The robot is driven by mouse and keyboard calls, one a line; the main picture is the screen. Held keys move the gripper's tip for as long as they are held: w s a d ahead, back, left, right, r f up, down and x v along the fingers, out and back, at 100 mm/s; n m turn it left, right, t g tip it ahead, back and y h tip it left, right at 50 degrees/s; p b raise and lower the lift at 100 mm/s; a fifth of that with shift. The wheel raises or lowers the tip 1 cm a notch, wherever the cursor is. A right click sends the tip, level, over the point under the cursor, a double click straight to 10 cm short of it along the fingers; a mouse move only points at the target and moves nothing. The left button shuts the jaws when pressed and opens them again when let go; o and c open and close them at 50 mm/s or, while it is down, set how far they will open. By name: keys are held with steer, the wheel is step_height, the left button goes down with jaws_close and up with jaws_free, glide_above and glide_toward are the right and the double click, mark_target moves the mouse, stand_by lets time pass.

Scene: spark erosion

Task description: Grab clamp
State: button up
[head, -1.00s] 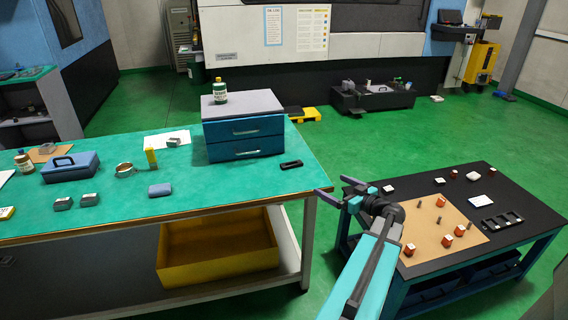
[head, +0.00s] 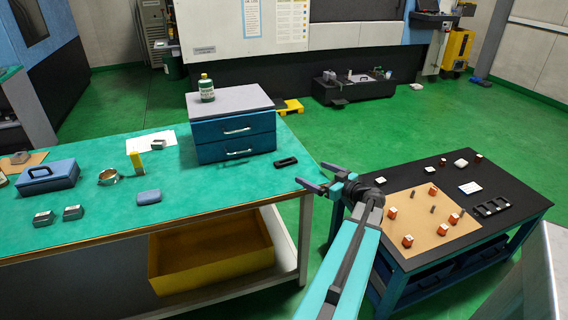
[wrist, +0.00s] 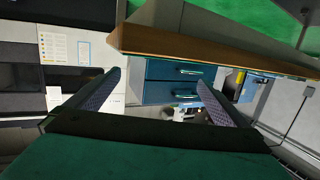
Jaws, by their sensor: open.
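No object is certain as the clamp. My gripper (head: 312,174) is open and empty, at the bench's right end, well to the right of the ring piece. In the wrist view, my gripper's two dark fingers (wrist: 155,88) are spread apart with nothing between them, and the ring piece cannot be made out.
A blue drawer unit (head: 235,137) with a bottle (head: 206,88) on it stands at the back of the bench. A black tray (head: 286,162) lies near the right edge. A yellow bin (head: 210,252) sits below. A dark table (head: 425,172) with small orange-sided parts stands at right.

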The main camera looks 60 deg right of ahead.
steer(key=p, duration=0.2)
glide_toward(286, 162)
steer(key=w, duration=0.1)
steer(key=w+d, duration=0.1)
steer(key=shift+w+d+f, duration=0.2)
steer(key=shift+w+d, duration=0.1)
steer(key=shift+w, duration=0.15)
steer(key=shift+p+x, duration=0.95)
steer(key=shift+x, duration=1.55)
steer(key=shift+a, duration=0.2)
steer(key=c, duration=1.3)
steer(key=shift+w+b, duration=0.1)
steer(key=shift+b, duration=0.6)
steer(key=shift+c, duration=0.3)
steer(key=shift+b, duration=0.6)
